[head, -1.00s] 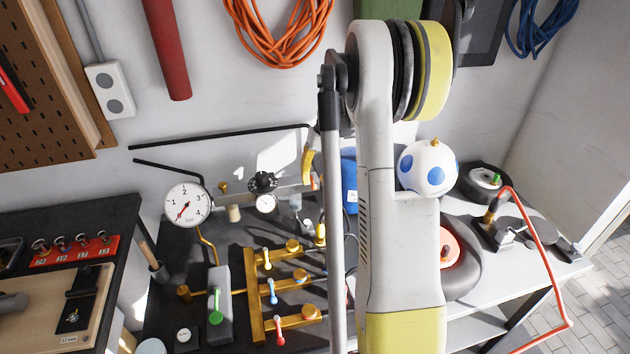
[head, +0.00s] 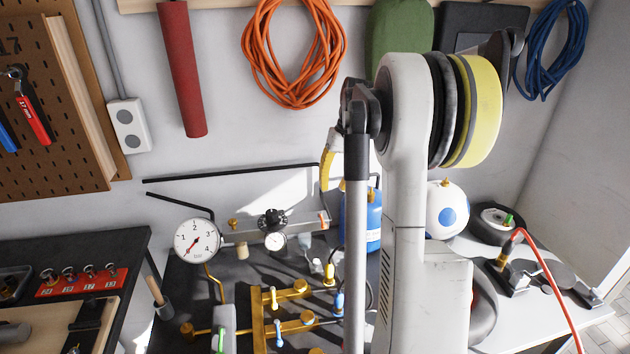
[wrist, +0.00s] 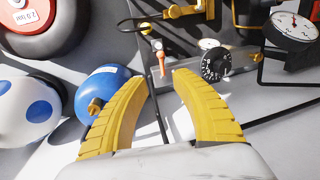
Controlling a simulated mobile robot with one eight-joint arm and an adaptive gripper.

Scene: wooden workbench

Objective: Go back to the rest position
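My gripper is open in the wrist view (wrist: 160,82), its two yellow fingers spread with nothing between them. In the head view, one yellow finger (head: 328,166) shows beside my arm; the rest of the gripper is hidden behind the arm. The gripper is above the bench near the back wall, close to the black regulator knob (head: 272,219) and the blue cylinder (head: 374,220). In the wrist view, the knob (wrist: 215,64) lies beyond the right finger and the blue cylinder (wrist: 103,88) lies by the left finger. Neither appears gripped.
A dial gauge (head: 197,241) and brass manifold (head: 258,325) stand on the bench. A white ball with blue spots (head: 446,212) sits right of my arm. A red hose (head: 548,275) arches at the right. Orange cable (head: 293,60) hangs on the wall, whose middle is mostly bare.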

